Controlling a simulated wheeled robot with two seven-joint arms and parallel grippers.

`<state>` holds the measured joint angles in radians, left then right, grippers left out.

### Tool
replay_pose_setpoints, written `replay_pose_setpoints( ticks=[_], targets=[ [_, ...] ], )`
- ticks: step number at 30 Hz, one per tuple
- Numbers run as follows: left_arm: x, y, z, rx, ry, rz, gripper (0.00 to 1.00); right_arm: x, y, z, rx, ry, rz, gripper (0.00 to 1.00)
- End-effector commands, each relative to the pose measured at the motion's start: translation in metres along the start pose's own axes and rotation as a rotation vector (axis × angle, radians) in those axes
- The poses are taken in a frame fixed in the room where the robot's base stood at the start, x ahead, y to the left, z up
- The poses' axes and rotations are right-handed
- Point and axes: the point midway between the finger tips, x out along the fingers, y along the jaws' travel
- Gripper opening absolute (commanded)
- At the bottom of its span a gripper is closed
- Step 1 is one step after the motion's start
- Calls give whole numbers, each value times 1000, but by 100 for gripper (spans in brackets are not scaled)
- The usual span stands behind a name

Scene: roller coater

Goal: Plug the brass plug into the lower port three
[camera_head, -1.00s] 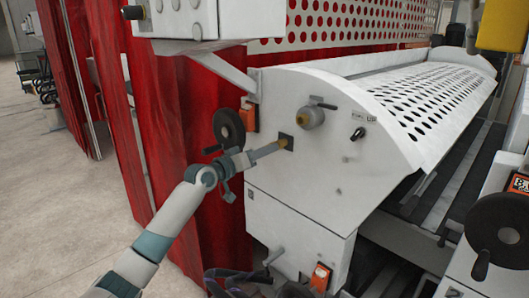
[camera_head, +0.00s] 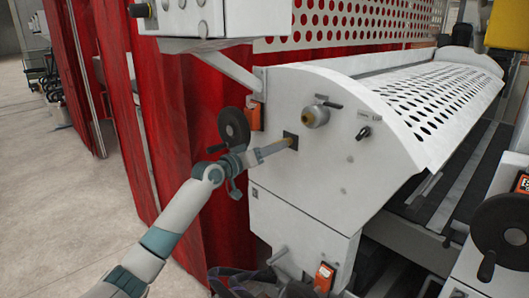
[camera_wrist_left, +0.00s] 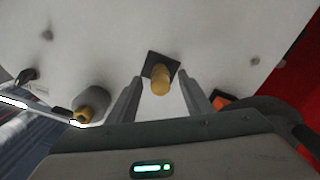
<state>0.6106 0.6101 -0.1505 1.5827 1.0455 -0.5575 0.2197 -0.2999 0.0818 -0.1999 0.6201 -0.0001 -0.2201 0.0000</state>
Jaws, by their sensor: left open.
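A brass plug (camera_wrist_left: 160,82) stands out from a dark square port plate (camera_wrist_left: 163,66) on the machine's white end panel. The plate also shows in the head view (camera_head: 291,139). My left gripper (camera_wrist_left: 160,97) is open, with one finger on each side of the plug and visible gaps between; the fingers do not appear to press on it. In the head view the left gripper (camera_head: 279,148) reaches the plate from the left and partly hides the plug. How deep the plug sits in the port cannot be told. My right gripper is not in view.
A round fitting with a brass tip (camera_head: 315,116) sticks out close beside the plate, up and right; it also shows in the left wrist view (camera_wrist_left: 91,105). A black handwheel (camera_head: 233,126), an orange box (camera_head: 254,116) and a red curtain (camera_head: 180,120) stand left.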

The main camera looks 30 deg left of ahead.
Motion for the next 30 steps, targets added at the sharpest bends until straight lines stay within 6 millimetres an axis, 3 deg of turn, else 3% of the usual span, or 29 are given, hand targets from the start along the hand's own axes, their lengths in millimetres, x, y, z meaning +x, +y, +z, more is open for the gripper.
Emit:
replay_pose_setpoints(
  ticks=[5, 11, 21, 24, 30],
  targets=[
    [-8, -1, 1, 1, 0, 0, 46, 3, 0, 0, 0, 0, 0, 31],
    [-31, -2, 3, 3, 0, 0, 46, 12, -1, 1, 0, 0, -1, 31],
    [-97, -3, 4, 4, -1, -1, 46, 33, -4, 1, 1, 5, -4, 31],
    [-117, -2, 4, 5, -1, -2, 46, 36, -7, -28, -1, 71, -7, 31],
    [-147, -1, 3, 3, -1, 0, 46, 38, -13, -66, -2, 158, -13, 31]
  ],
)
